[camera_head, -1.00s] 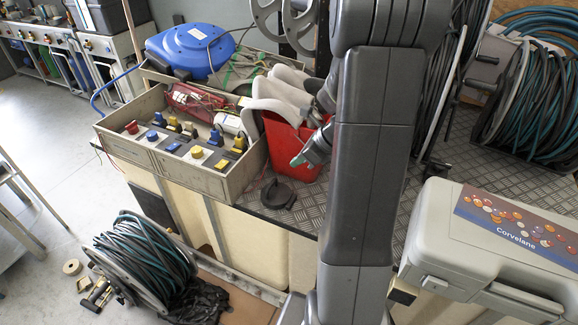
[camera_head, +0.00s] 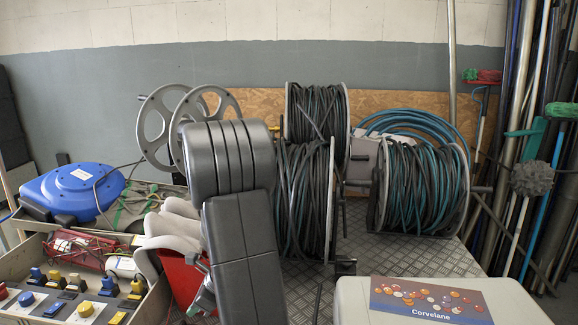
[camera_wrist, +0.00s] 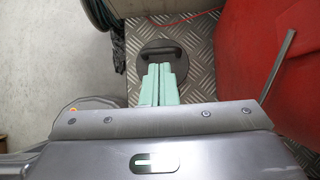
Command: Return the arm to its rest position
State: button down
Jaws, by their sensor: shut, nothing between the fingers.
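My grey arm stands folded upright in the middle of the head view, in front of the hose reels. My gripper (camera_wrist: 157,84) shows in the wrist view with its two pale green fingers together and nothing between them. The fingers are over a metal checker-plate surface (camera_wrist: 200,40), and their tips overlap a dark round lid with a handle (camera_wrist: 160,57) in the picture. I cannot tell the gap to the lid. In the head view the gripper is mostly hidden at the lower edge, beside a red bin (camera_head: 178,275).
The red bin fills the right of the wrist view. Several hose reels (camera_head: 425,190) stand behind my arm. A blue reel (camera_head: 72,190) and a tray of switches (camera_head: 140,310) are left. A grey Corvelane case (camera_head: 510,300) is front right. Poles stand at the far right.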

aim_at(185, 322)
jog(key=b+x, duration=0.1)
jog(key=x, duration=0.3)
jog(key=b+x, duration=0.2)
jog(key=x, duration=0.1)
jog(key=shift+f, duration=0.5)
jog(key=shift+d+r, duration=0.25)
jog(key=shift+d, duration=0.05)
jog(key=shift+a+r, duration=0.1)
jog(key=shift+a, duration=0.05)
